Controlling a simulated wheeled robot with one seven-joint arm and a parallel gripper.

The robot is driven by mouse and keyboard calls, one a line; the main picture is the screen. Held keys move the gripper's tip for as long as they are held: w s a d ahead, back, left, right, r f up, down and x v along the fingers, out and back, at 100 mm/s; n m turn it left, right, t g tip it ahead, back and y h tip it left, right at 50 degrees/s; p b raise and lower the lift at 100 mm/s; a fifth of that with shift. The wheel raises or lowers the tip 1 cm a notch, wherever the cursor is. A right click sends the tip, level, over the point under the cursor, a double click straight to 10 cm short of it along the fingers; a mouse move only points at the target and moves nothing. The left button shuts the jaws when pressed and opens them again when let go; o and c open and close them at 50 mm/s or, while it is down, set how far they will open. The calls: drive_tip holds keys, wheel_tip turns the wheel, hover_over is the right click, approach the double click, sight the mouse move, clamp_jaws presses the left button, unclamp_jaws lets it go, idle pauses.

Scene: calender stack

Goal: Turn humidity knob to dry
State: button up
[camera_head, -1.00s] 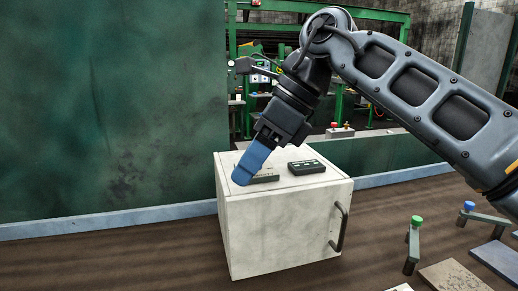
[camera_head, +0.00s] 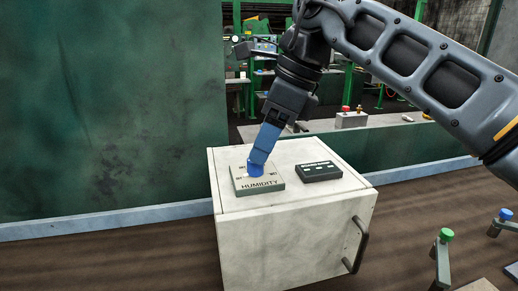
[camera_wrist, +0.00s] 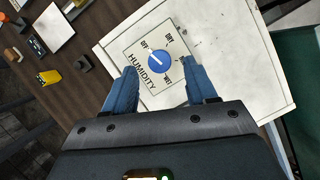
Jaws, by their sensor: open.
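The humidity panel (camera_head: 258,186) is a light plate on top of a white cabinet, with the word HUMIDITY along its front edge. Its round blue knob (camera_wrist: 159,61) shows in the wrist view with a white pointer line, which points toward the OFF mark. The DRY mark lies at the upper right of the knob and WET below it. My gripper (camera_wrist: 163,88) has its two blue fingers apart, one on each side of the panel, with the knob beyond the gap between them. In the head view the fingers (camera_head: 262,150) reach down over the knob and partly hide it.
The white cabinet (camera_head: 290,238) has a dark handle (camera_head: 357,245) on its front. A black box (camera_head: 319,171) sits on its top, right of the panel. A green wall (camera_head: 110,110) stands to the left. Green-topped and blue-topped levers are at the lower right.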

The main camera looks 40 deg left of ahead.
sight(255, 166)
drive_tip(key=shift+x, duration=1.55)
drive_tip(key=c, duration=1.1)
